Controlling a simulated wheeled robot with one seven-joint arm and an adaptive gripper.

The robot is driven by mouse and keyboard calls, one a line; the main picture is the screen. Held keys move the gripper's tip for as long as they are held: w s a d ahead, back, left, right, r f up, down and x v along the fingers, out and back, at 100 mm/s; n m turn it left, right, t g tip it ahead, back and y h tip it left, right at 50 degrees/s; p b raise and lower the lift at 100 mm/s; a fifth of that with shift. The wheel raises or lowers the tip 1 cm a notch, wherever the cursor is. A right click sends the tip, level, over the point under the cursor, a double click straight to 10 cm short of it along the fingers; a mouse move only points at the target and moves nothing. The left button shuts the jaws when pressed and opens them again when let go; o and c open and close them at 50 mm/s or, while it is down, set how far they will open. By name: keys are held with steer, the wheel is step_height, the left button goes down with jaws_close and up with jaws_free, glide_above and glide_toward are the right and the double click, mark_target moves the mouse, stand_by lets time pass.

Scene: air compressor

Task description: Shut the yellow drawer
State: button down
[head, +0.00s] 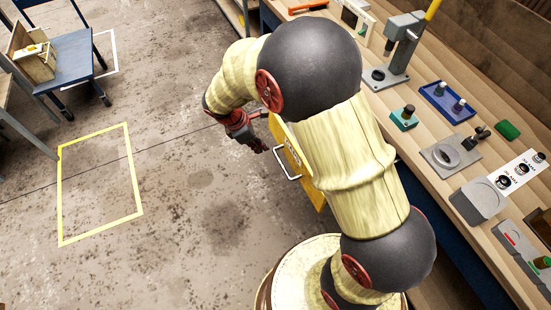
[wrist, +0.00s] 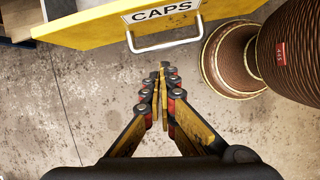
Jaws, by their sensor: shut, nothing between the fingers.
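The yellow drawer (wrist: 90,30) stands open, pulled out from under the workbench. Its front has a "CAPS" label and a pale bar handle (wrist: 165,45) in the wrist view. In the head view the drawer front (head: 290,158) and handle (head: 285,168) show left of my arm, which hides much of the drawer. My gripper (wrist: 164,72) is shut and empty, in front of the drawer face and close below the handle in the wrist picture. In the head view my gripper (head: 262,148) is just left of the drawer front; I cannot tell if it touches.
The wooden workbench (head: 415,95) on the right carries several tools and fixtures, including a press (head: 400,45). A blue cart (head: 72,60) stands at the upper left. A yellow floor outline (head: 139,190) encloses bare concrete, and the floor left of my arm is free.

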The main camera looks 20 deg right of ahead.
steer(key=n, duration=0.1)
steer(key=n+b, duration=0.1)
steer(key=b, duration=0.4)
glide_toward(289, 156)
steer(key=f, duration=0.4)
steer(key=shift+w+a+f, duration=0.1)
steer(key=shift+a+f, duration=0.1)
steer(key=shift+a, duration=0.15)
steer(key=shift+d, duration=0.35)
steer(key=shift+d, duration=0.1)
steer(key=shift+d+r+p, duration=0.15)
steer(key=shift+d+p, duration=0.2)
steer(key=shift+d, duration=0.25)
steer(key=d+p, duration=0.3)
steer(key=d, duration=0.7)
steer(key=d+p, duration=0.4)
steer(key=d, duration=0.6)
steer(key=w+d+p, duration=0.1)
steer(key=d+p, duration=0.3)
steer(key=d, duration=0.7)
steer(key=shift+w, duration=0.1)
steer(key=shift+d, duration=0.1)
